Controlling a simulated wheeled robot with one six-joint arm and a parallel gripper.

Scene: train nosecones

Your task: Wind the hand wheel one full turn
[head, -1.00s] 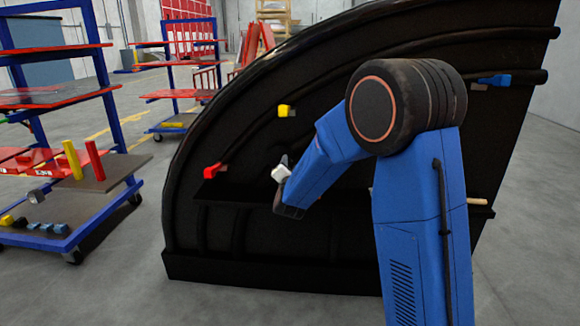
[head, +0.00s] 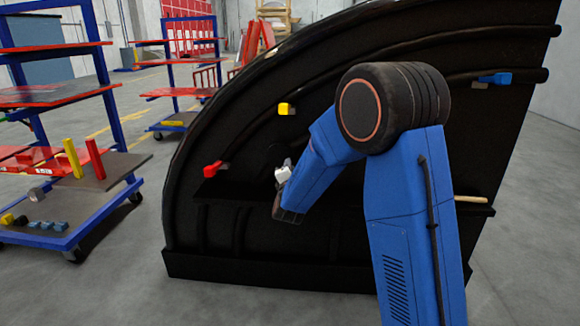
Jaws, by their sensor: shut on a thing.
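My gripper (head: 284,180) is at the dark inner face of the big black nosecone (head: 220,262), left of my blue arm, just above a ledge. It is shut on what seems to be part of the hand wheel. The wheel itself cannot be made out against the black panel, and the fingertips are largely hidden by the wrist and too small to tell apart.
A red connector (head: 212,169), a yellow one (head: 286,109) and a blue one (head: 496,79) sit on the nosecone's cables. A tan handle (head: 471,199) lies on the ledge at right. A blue-framed cart (head: 60,238) stands left. Floor between is clear.

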